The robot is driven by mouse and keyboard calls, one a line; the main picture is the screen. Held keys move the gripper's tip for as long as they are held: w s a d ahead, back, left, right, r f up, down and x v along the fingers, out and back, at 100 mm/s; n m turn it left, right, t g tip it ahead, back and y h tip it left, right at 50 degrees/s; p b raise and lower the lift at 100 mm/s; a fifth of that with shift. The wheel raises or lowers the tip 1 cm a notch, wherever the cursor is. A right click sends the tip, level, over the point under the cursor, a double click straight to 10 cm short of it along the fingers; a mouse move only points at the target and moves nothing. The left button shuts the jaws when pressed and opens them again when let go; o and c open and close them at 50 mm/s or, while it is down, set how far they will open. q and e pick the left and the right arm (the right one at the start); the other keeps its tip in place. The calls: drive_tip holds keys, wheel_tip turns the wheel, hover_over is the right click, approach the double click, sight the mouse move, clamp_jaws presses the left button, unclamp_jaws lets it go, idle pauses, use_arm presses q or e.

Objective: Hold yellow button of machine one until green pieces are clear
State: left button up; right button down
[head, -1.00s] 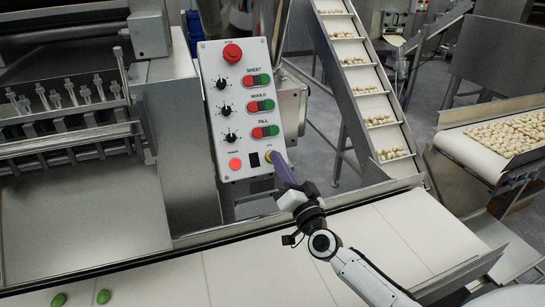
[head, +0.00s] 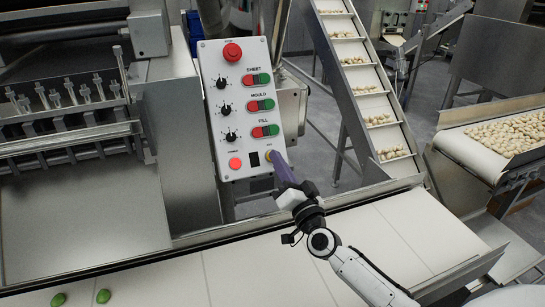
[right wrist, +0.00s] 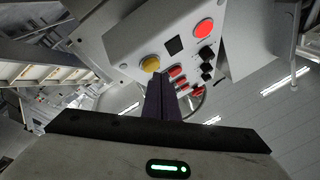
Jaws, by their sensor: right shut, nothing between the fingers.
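The control panel (head: 236,110) of the machine carries a yellow button (head: 269,156) at its lower right. The yellow button (right wrist: 150,63) also shows in the right wrist view, just beyond and left of the purple fingertips. My right gripper (head: 277,160) is shut and empty, with its tips at the yellow button, partly covering it in the head view. I cannot tell whether they press it. Two green pieces (head: 58,299) (head: 103,296) lie on the white belt (head: 265,275) at the lower left of the head view. My left gripper is not in view.
The panel also has a red mushroom button (head: 232,53), black knobs, red-green switch pairs and a red lamp (head: 235,163). An inclined conveyor (head: 353,75) with pale pieces rises behind. Another belt (head: 465,150) with many pale pieces stands at the right.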

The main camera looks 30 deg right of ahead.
drive_tip(key=shift+w+d+f, duration=0.1)
drive_tip(key=shift+w+f, duration=0.25)
drive_tip(key=shift+w, duration=0.15)
idle(0.7)
idle(3.4)
drive_tip(key=shift+s+r+p, duration=0.45)
drive_tip(key=shift+s+p, duration=0.05)
drive_tip(key=shift+s, duration=0.2)
drive_tip(key=s+r+p, duration=0.1)
drive_tip(key=s+a+p, duration=0.1)
drive_tip(key=s+r+p, duration=0.1)
drive_tip(key=s+p, duration=0.1)
drive_tip(key=shift+a+r, duration=0.15)
drive_tip(key=shift+r, duration=0.2)
idle(0.4)
